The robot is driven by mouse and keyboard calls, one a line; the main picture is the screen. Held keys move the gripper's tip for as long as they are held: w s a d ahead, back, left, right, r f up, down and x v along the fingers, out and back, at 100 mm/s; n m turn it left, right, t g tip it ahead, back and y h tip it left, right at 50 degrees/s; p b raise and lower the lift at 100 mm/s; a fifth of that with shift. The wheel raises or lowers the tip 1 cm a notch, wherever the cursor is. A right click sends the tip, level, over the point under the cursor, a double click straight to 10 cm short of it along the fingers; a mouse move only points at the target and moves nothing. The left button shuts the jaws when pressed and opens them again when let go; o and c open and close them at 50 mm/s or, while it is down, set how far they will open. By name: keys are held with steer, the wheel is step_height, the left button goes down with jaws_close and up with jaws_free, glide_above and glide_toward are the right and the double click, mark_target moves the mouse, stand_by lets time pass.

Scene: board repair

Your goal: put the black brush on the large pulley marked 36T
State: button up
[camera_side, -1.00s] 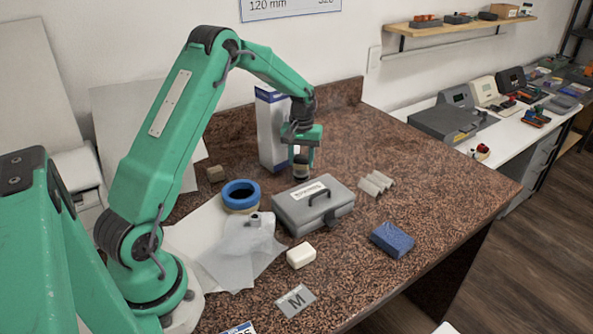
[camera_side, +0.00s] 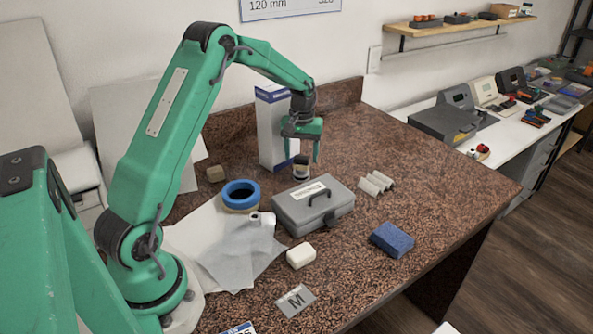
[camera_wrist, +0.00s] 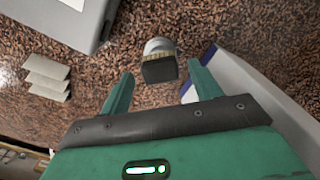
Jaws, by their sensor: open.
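The black brush (camera_wrist: 159,68) shows in the wrist view as a dark block with tan bristles along one edge. It appears to sit on a pale round piece (camera_wrist: 158,45), likely the large pulley; no 36T mark is legible. In the side view the brush (camera_side: 301,160) is the dark upper part over a pale base (camera_side: 301,174), standing on the counter in front of the white box. My gripper (camera_side: 303,147) is just above it. In the wrist view the fingers of my gripper (camera_wrist: 160,76) are open, with gaps on both sides of the brush.
A tall white and blue box (camera_side: 272,130) stands close behind. A grey case (camera_side: 313,208) is in front. The counter's right side is clear.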

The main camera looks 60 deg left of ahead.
mark_target(302, 158)
step_height(302, 158, up, 10)
stand_by(0.5)
stand_by(0.5)
steer(key=s+d+r+m+t, duration=0.3)
steer(key=s+d+r+m, duration=0.2)
steer(key=s+d+r, duration=0.8)
steer(key=s+d+f+m+t, duration=0.2)
steer(key=s+d+f+m, duration=0.2)
steer(key=s+d, duration=0.4)
steer(key=s, duration=0.5)
steer(key=shift+s+d+f+t, duration=0.15)
steer(key=shift+s+f+t, duration=0.05)
steer(key=shift+s+t, duration=0.1)
